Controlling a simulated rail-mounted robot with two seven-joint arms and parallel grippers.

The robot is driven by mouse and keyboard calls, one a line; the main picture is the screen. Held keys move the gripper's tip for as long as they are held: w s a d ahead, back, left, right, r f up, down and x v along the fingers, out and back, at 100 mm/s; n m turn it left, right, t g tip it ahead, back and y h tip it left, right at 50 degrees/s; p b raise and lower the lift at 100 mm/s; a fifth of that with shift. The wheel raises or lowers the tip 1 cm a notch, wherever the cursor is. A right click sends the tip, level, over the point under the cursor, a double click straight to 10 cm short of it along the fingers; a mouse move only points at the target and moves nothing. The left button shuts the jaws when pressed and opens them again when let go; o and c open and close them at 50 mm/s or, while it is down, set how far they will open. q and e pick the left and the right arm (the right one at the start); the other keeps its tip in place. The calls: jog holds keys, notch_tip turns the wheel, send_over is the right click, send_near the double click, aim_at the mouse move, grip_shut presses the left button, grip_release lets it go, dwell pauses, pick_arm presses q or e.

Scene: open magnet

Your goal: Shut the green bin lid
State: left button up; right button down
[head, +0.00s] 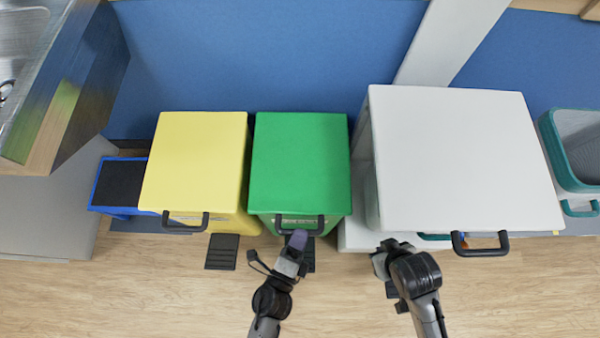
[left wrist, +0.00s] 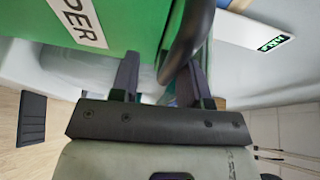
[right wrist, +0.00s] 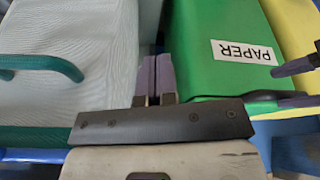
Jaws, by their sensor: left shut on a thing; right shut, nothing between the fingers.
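The green bin lid (head: 300,160) shows in the head view as a flat green top between a yellow and a white bin. It looks down or nearly down; I cannot tell if any gap remains. Its dark handle (head: 300,224) is at the front edge. My left gripper (head: 299,238) is at this handle, shut on it. In the left wrist view the handle (left wrist: 187,42) runs down between the fingers, partly hidden. My right gripper (head: 385,252) is shut and empty, apart from the lid, in front of the white bin. Its fingers (right wrist: 155,72) are together in the right wrist view.
The yellow bin (head: 195,160) stands close on the left and the white bin (head: 455,155) on the right. Dark pedals (head: 222,252) are low at the front. A blue wall (head: 250,50) is behind.

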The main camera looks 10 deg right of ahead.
pick_arm(q)
jog(key=shift+o, duration=0.8)
jog(key=shift+f, duration=0.2)
jog(key=shift+r, duration=0.25)
jog(key=shift+s, duration=0.15)
jog(key=f+p+v, duration=0.1)
jog(key=p+v, duration=0.1)
jog(key=v, duration=1.1)
jog(key=shift+s+a+r+p, duration=0.25)
jog(key=shift+a+r+p, duration=0.05)
jog(key=shift+r, duration=0.1)
jog(key=shift+w, duration=0.1)
